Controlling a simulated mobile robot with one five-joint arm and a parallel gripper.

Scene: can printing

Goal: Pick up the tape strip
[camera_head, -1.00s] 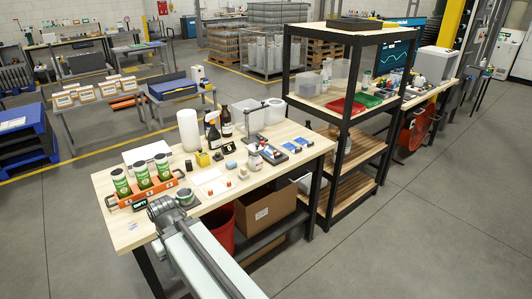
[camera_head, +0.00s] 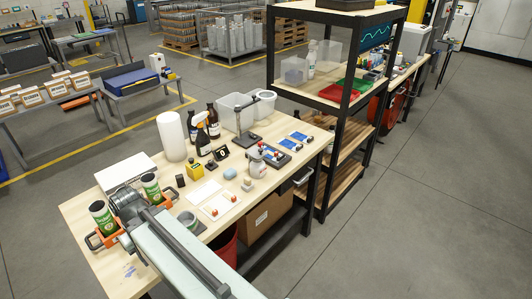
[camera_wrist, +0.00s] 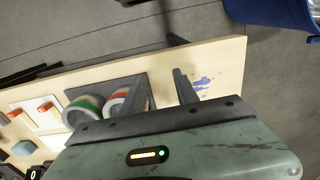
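I cannot make out a tape strip for certain. A white card (camera_head: 222,208) with two small red-orange pieces lies on the light wood bench (camera_head: 90,211); similar orange pieces (camera_wrist: 45,107) show on white cards at the left of the wrist view. My gripper (camera_wrist: 163,92) is open, its two dark fingers apart with nothing seen between them. It is over the bench near the front edge. A blue smear (camera_wrist: 203,82) is just right of the fingers. In the head view my arm's end covers the left of the bench, and the fingertips are hidden.
Bottles (camera_head: 213,124), a stand and white tubs are at the back. A black shelf (camera_head: 335,150) borders the bench's right.

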